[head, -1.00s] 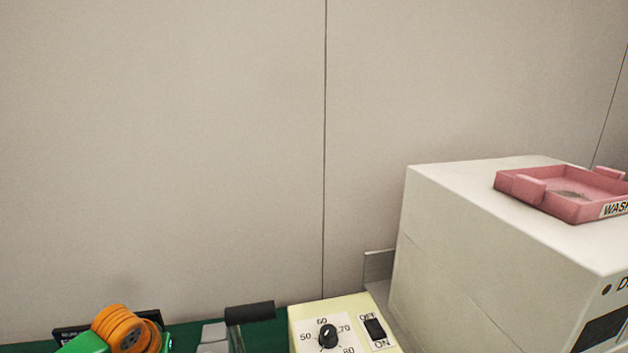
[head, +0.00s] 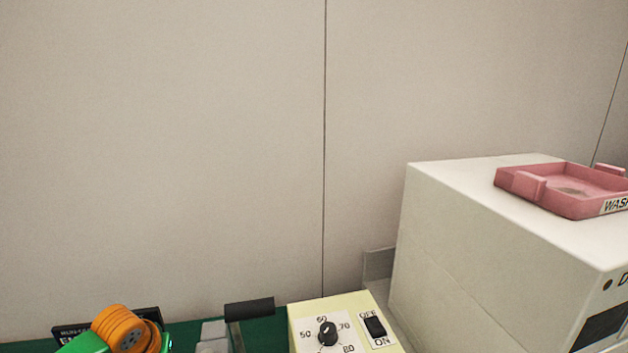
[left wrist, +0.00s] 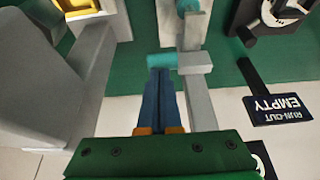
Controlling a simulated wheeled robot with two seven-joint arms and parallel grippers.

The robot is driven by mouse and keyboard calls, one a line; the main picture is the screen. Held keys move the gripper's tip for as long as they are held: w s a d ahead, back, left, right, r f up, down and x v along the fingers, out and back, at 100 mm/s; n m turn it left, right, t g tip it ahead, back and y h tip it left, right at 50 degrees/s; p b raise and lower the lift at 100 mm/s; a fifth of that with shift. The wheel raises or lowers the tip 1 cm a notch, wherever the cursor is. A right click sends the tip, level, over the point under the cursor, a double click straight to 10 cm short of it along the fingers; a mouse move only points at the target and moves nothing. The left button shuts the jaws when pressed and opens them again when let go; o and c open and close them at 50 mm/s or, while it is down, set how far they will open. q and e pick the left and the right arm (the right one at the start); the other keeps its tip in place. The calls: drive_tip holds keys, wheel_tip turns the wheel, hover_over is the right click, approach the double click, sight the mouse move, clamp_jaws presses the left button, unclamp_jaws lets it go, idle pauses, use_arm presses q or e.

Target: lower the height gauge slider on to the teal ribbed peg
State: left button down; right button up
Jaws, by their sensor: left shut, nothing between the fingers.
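In the left wrist view a grey upright bar (left wrist: 200,104), apparently the height gauge, carries a grey block (left wrist: 195,62) that looks like its slider. A teal cylinder (left wrist: 160,61) sticks out left of the block. Another teal piece (left wrist: 187,5) shows at the top edge, partly cut off. Ribs are too small to make out, so I cannot tell which is the peg. My left gripper (left wrist: 161,72) is shut and empty, its blue fingertips at the teal cylinder; contact is unclear. The right gripper is out of view.
A RUN-OUT EMPTY sign (left wrist: 284,108) lies right of the gauge, and a grey housing (left wrist: 65,90) stands left. In the head view, a cream dial box (head: 309,338) sits before a white machine (head: 480,225) bearing a pink wash tray (head: 553,199).

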use_arm(q)
wheel_tip(320, 180, up, 6)
drive_tip(key=p, duration=0.4)
drive_tip(key=shift+p, duration=0.3)
